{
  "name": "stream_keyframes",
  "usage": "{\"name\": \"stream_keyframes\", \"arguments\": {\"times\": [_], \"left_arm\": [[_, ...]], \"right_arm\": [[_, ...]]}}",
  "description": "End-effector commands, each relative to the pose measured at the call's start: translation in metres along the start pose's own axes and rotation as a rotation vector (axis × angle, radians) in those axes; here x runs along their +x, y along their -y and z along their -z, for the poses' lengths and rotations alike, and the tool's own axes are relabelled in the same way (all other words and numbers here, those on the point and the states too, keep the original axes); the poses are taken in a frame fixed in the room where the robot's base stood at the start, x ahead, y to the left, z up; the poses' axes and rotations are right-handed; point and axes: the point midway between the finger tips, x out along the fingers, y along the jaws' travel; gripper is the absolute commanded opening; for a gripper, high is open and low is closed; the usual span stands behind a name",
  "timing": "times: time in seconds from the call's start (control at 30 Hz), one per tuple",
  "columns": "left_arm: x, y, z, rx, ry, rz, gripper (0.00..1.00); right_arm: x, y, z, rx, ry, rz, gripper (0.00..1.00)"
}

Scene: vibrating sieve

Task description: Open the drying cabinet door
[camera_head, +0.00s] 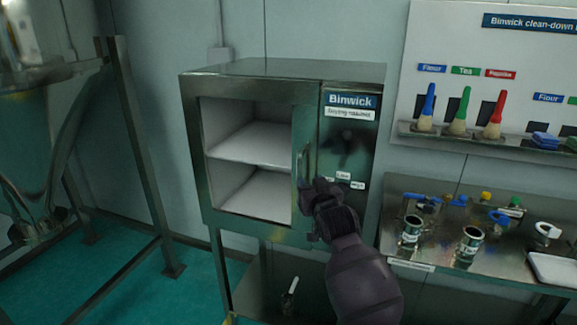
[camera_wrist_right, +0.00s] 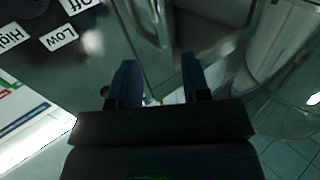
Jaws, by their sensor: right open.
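The drying cabinet (camera_head: 285,68) is a steel box labelled Binwick. Its door (camera_head: 250,225) looks shut, flush with the front, and two white shelves show through its large window. The upright bar handle (camera_head: 304,168) is at the door's right edge; in the wrist view the handle (camera_wrist_right: 152,22) is ahead of the fingers. My right gripper (camera_head: 314,186) is at the handle's lower end in the head view. In the wrist view the right gripper (camera_wrist_right: 158,75) has its fingers apart with nothing between the tips. Whether it touches the handle I cannot tell. My left gripper is out of view.
A control panel (camera_head: 348,142) with a dial and small labels is right of the door. A steel bench (camera_head: 440,268) with cups stands at the right, below a brush rack (camera_head: 470,137). A steel frame (camera_head: 140,160) stands at the left, with clear floor before the cabinet.

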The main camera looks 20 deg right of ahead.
Motion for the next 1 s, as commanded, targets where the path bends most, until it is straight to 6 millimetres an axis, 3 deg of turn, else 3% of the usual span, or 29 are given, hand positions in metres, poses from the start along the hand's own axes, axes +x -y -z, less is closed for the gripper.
{"name": "stream_keyframes", "arguments": {"times": [0.6,1.0], "left_arm": [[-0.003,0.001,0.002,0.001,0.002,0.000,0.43],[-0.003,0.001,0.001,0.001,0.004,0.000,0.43]], "right_arm": [[0.080,0.001,0.001,-0.002,0.000,0.001,0.43],[0.100,0.000,0.000,-0.001,0.001,0.000,0.43]]}}
